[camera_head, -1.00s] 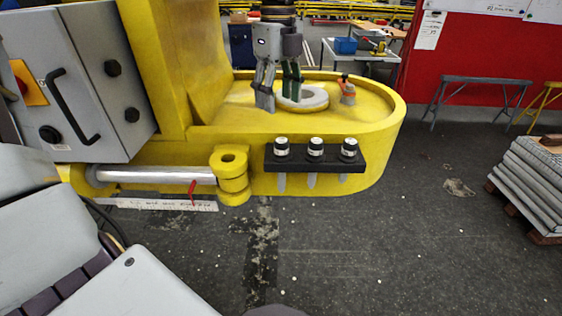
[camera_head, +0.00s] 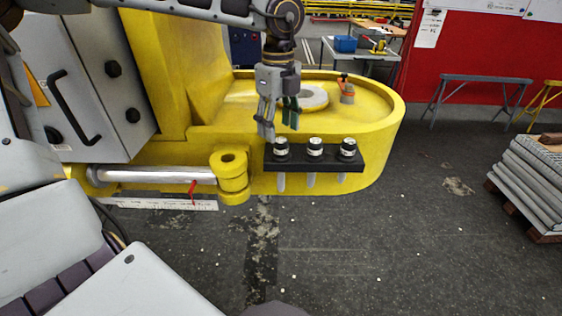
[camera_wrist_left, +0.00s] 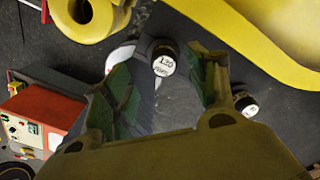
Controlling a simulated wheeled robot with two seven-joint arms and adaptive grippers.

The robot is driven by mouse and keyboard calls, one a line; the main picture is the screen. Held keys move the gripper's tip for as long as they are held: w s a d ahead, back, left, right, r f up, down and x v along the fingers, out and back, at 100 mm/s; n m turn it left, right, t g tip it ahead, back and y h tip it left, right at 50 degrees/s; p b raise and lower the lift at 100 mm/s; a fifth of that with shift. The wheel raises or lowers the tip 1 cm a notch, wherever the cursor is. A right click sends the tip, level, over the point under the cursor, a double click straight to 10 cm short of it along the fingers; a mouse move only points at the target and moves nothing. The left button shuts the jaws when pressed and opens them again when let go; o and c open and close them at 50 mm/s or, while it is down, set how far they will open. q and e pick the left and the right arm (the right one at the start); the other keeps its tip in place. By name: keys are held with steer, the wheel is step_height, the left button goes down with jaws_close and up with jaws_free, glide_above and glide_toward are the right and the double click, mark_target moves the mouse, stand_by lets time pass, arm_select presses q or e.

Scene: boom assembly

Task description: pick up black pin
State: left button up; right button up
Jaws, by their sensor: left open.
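Several black pins with white tops stand upright in a row in a black holder (camera_head: 330,164) on the side of the yellow boom (camera_head: 378,140). They are the left pin (camera_head: 281,148), the middle pin (camera_head: 315,147) and the right pin (camera_head: 348,147). My left gripper (camera_head: 278,128) points down just above the left pin, open and empty. In the left wrist view, a pin with a printed white top (camera_wrist_left: 164,64) shows between the open fingers (camera_wrist_left: 165,95), and another pin (camera_wrist_left: 247,105) lies beyond the right finger. My right gripper is not seen.
A light ring (camera_head: 312,98) and a small orange and grey part (camera_head: 346,90) sit on the boom's top behind my gripper. A yellow lug (camera_head: 230,175) with a rod stands left of the holder. The floor in front is clear.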

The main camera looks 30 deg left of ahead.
mark_target(281, 140)
arm_select(q)
steer(key=shift+f, duration=0.1)
steer(key=shift+w+d+f+p, duration=0.15)
steer(key=shift+f+p, duration=0.25)
steer(key=shift+f, duration=0.35)
step_height(281, 140, down, 2)
steer(key=shift+f+p, duration=0.2)
steer(key=shift+p, duration=0.15)
steer(key=shift+f, duration=0.5)
steer(key=shift+c, duration=0.2)
steer(key=c, duration=1)
jaws_close()
